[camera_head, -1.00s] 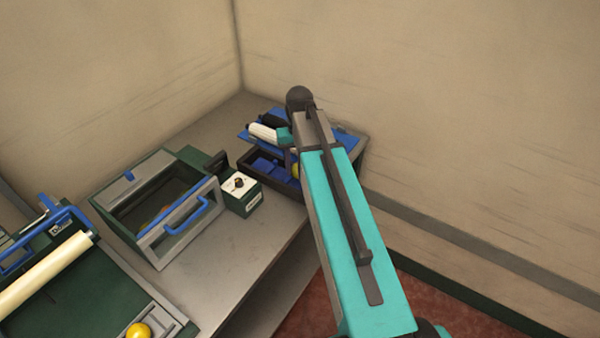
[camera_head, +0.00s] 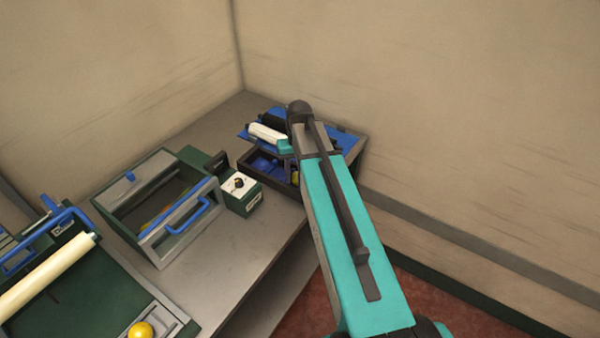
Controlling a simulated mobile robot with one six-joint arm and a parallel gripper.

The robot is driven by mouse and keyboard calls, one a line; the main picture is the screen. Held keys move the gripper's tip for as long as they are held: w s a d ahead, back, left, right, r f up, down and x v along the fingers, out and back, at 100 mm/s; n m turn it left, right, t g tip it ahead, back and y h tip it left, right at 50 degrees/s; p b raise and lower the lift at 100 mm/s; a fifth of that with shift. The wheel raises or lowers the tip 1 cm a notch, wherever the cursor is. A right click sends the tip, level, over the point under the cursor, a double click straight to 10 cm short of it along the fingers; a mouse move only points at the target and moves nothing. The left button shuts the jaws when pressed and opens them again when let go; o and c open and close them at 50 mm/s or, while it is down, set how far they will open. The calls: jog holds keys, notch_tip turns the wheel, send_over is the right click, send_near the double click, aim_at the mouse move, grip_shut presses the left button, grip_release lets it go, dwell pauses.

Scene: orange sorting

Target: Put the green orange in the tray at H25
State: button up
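My teal arm (camera_head: 345,230) reaches over the bench to the blue and dark unit at the back right. My gripper is hidden behind the arm, so its fingers do not show. A small yellow-green round thing (camera_head: 295,178) shows partly beside the arm, at the unit's open dark tray (camera_head: 262,178). I cannot tell whether it is a fruit or whether it is held. No label reading H25 can be made out.
A green and grey box (camera_head: 115,208) with a blue handle stands mid-bench, with dim coloured things inside. A small green switch box (camera_head: 243,193) sits between it and the back unit. A yellow orange (camera_head: 140,330) lies in the front-left machine. The walls are close behind.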

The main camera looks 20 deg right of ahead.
jog(key=shift+f, duration=0.2)
jog(key=o, duration=0.9)
notch_tip(320, 180, up, 12)
jog(key=b, duration=0.3)
jog(key=shift+r, duration=0.15)
dwell(0.4)
jog(key=shift+d+r, duration=0.1)
dwell(0.7)
